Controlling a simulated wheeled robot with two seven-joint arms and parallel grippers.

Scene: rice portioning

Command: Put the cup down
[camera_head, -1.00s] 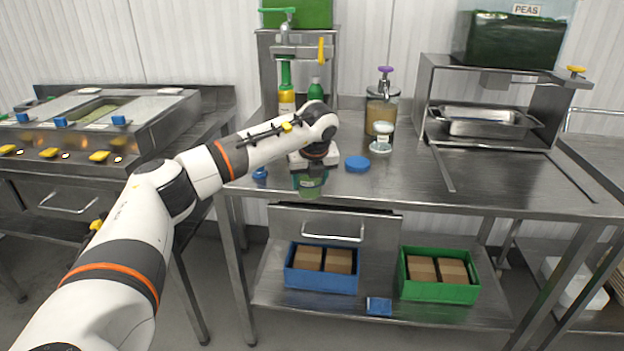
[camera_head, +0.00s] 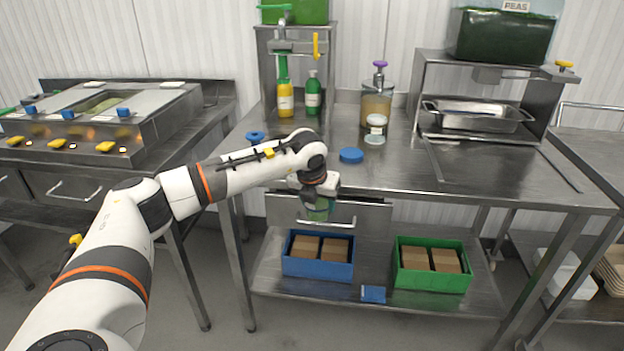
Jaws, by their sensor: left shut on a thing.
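My left gripper (camera_head: 318,196) is shut on a small cup (camera_head: 319,210) with green contents or a green label. The cup is held roughly upright in front of the table's front edge, overlapping the drawer handle in the picture. Its upper part is hidden by the gripper. It appears clear of any surface. My right gripper is not in view.
The steel table (camera_head: 395,180) has free room at its front middle. On it are a blue lid (camera_head: 351,155), a small white-topped jar (camera_head: 376,124), a larger dispenser jar (camera_head: 377,104), and yellow (camera_head: 285,98) and green (camera_head: 313,95) bottles. Blue (camera_head: 318,271) and green (camera_head: 432,279) crates stand below.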

